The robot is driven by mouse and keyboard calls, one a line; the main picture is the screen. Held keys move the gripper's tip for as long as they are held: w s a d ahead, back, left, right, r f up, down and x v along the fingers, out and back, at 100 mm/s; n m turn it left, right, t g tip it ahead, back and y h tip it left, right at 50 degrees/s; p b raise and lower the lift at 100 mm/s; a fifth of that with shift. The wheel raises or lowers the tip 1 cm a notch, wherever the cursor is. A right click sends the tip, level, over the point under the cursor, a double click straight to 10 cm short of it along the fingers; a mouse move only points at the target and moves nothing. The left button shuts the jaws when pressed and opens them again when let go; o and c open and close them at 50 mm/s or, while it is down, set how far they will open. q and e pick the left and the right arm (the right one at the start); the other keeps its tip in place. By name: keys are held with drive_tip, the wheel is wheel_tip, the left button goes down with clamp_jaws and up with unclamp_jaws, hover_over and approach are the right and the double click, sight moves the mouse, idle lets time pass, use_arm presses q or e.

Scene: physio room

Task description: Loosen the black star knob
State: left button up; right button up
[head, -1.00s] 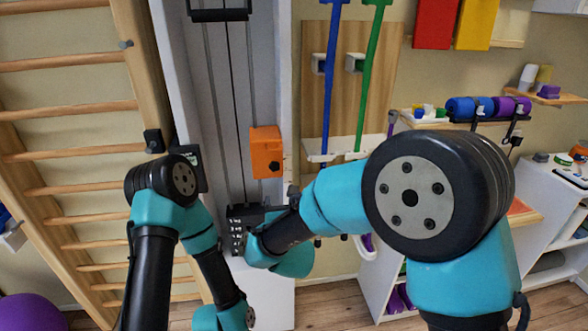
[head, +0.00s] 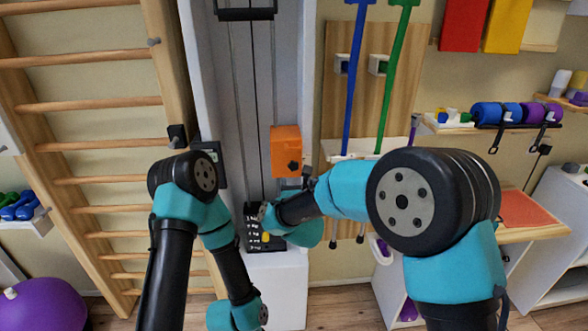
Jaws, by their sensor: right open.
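The black star knob (head: 293,166) sits on the lower right of the orange block (head: 284,142), which is on the tall grey column of the pulley machine. My right gripper (head: 308,177) is mostly hidden behind its own forearm. Only a small dark part of it shows, just below and right of the knob. It is open, and I see nothing held in it. Whether it touches the knob cannot be told. My left arm hangs down in front of the wall bars, and its gripper is out of view.
A black weight stack (head: 254,236) with white marks and a yellow pin stands below the block. Wooden wall bars (head: 95,143) are at left. A blue stick (head: 354,80) and a green stick (head: 395,80) hang on a board at right. A purple ball (head: 45,305) lies lower left.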

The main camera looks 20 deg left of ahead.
sight(294, 166)
drive_tip(key=x, duration=0.9)
drive_tip(key=shift+f, duration=0.1)
drive_tip(key=c, duration=0.9)
drive_tip(key=shift+c, duration=0.2)
drive_tip(key=shift+n, duration=0.3)
